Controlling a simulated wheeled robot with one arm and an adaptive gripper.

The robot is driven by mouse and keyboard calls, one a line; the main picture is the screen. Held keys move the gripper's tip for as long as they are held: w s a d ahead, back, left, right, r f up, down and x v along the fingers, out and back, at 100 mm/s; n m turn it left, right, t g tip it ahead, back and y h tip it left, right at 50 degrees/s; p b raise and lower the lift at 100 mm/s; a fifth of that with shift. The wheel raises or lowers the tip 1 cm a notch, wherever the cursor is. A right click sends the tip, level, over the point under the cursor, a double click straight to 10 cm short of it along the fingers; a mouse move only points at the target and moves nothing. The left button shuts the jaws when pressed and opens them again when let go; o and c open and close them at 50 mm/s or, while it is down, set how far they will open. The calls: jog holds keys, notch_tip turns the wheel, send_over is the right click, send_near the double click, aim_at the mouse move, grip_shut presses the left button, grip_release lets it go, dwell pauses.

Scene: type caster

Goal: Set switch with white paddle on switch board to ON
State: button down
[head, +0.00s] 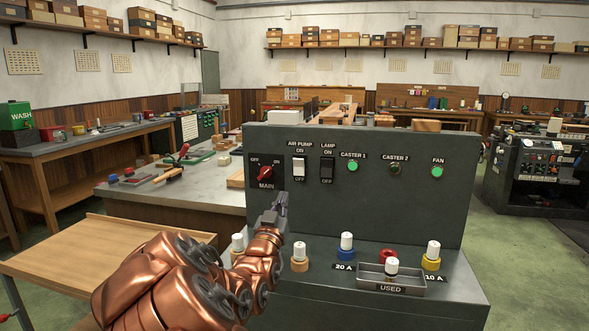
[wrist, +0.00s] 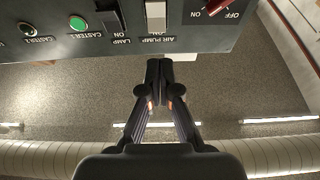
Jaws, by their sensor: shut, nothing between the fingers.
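The switch board (head: 384,205) is a dark upright panel. Its switch with the white paddle (head: 299,168) is labelled AIR PUMP, with ON above and OFF below. It also shows upside down at the top of the wrist view (wrist: 156,14). I cannot tell which way the paddle is tipped. My gripper (head: 281,197) is shut and empty, in front of the board, lower and to the left of the white paddle in the head view. In the wrist view its closed fingertips (wrist: 159,64) line up with the AIR PUMP switch, apart from the paddle.
The LAMP switch with a black paddle (head: 327,168) is close on the right; the red MAIN knob (head: 266,172) is close on the left. Green lamps CASTER 1 (head: 352,165) and FAN (head: 438,171) sit further right. Several white-topped fuses and a USED tray (head: 405,289) stand on the ledge below.

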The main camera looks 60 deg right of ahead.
jog(key=shift+d+p, duration=0.55)
jog(key=shift+p, duration=1.1)
jog(key=p, duration=1.1)
send_near(297, 163)
jog(key=shift+x, duration=3.55)
jog(key=shift+w, duration=0.1)
jog(key=shift+r, duration=0.1)
jog(key=shift+d+r+g+y+b, duration=0.2)
jog(key=shift+g+y+b, duration=0.1)
jog(key=shift+b, duration=0.1)
jog(key=shift+f, duration=0.1)
jog(key=shift+a+f, duration=0.1)
